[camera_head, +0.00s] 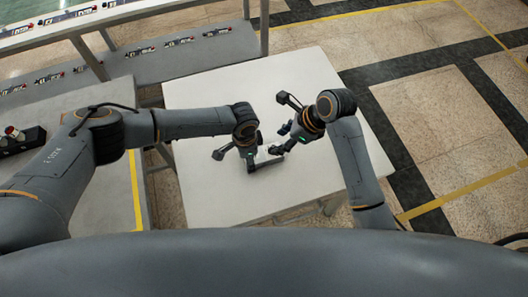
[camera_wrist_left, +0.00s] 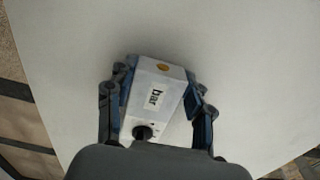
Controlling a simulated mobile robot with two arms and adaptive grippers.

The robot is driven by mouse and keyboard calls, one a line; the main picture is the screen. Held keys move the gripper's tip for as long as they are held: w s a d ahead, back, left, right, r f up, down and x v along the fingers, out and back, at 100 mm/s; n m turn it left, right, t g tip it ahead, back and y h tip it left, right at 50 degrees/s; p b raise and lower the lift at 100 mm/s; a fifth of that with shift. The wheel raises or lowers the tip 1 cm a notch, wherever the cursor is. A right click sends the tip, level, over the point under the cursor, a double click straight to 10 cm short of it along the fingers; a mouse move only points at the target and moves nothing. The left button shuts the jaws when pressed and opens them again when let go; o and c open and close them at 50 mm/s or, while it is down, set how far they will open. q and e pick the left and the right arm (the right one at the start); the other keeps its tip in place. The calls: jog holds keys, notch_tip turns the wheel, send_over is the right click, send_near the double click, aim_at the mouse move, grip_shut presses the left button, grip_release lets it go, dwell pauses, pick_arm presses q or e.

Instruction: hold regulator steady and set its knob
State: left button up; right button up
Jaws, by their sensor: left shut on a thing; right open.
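The regulator (camera_wrist_left: 157,92) is a white box with a "bar" label, a round orange spot near its far end and a black knob (camera_wrist_left: 143,132) at its near end. In the left wrist view my left gripper (camera_wrist_left: 161,86) has one finger on each side of it and is shut on it. My right gripper (camera_head: 284,126) is open, close to the right of the left gripper. Nothing is visible between its fingers.
Behind is a shelf (camera_head: 185,55) with several small parts. Open tiled floor lies to the right.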

jog(key=s+a+f+m+t+y, duration=0.2)
jog(key=s+f+t+y, duration=0.1)
jog(key=s+y, duration=0.15)
jog(key=s+d+f+m+t, duration=0.1)
jog(key=s+d+m+t, duration=0.2)
jog(key=d+m+t, duration=0.4)
jog(key=w+a+f, duration=0.1)
jog(key=w+a, duration=0.1)
jog(key=w+a+f+n+g, duration=0.1)
jog(key=w+a+f, duration=0.1)
jog(key=w, duration=0.1)
jog(key=w+a+f+n+h, duration=0.1)
jog(key=w+a, duration=0.1)
jog(key=w, duration=0.1)
jog(key=shift+w+f, duration=0.25)
jog(key=shift+f, duration=0.05)
grip_shut()
